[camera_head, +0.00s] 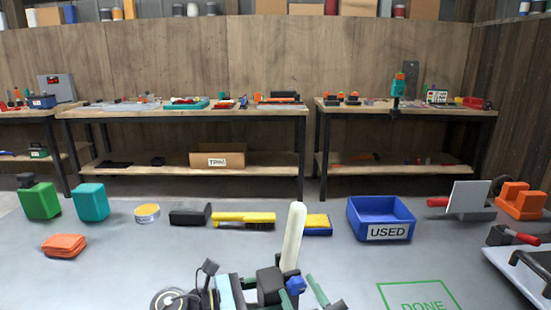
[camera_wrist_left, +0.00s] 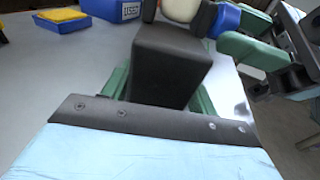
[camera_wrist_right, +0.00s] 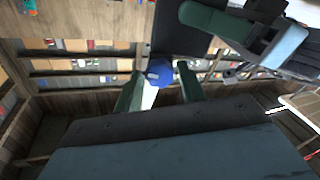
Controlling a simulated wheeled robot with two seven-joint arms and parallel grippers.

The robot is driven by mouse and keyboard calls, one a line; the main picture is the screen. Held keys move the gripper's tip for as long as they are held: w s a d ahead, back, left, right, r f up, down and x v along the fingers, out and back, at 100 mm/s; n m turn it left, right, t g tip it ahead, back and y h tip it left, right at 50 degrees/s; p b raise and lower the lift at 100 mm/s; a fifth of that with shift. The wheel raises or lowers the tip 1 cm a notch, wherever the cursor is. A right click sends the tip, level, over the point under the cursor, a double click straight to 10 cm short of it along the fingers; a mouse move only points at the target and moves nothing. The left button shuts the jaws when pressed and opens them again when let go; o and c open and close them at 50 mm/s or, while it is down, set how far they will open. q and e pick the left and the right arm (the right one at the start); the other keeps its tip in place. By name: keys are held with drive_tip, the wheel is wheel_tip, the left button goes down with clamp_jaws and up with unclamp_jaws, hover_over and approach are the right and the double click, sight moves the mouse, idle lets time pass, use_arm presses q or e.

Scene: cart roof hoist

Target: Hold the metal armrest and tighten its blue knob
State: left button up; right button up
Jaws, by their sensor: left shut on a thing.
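The armrest stands upright at the bottom middle of the head view, with a cream pad (camera_head: 293,236) above a black block (camera_head: 269,285). Its blue knob (camera_head: 296,284) sits at the block's right side. My left gripper (camera_wrist_left: 160,85) is shut on the black block, which fills the space between its green fingers in the left wrist view. My right gripper (camera_wrist_right: 160,76) is open, with its green fingers on either side of the blue knob; small gaps show between knob and fingers. The armrest's lower part is hidden by my arms.
A blue bin marked USED (camera_head: 386,231) stands behind and right of the armrest. A yellow brush (camera_head: 243,218) and a black box (camera_head: 190,214) lie behind it to the left. A green DONE outline (camera_head: 420,298) marks free surface at front right.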

use_arm(q)
drive_tip(key=shift+r, duration=0.1)
use_arm(e)
drive_tip(key=c, duration=0.6)
drive_tip(key=shift+o, duration=0.2)
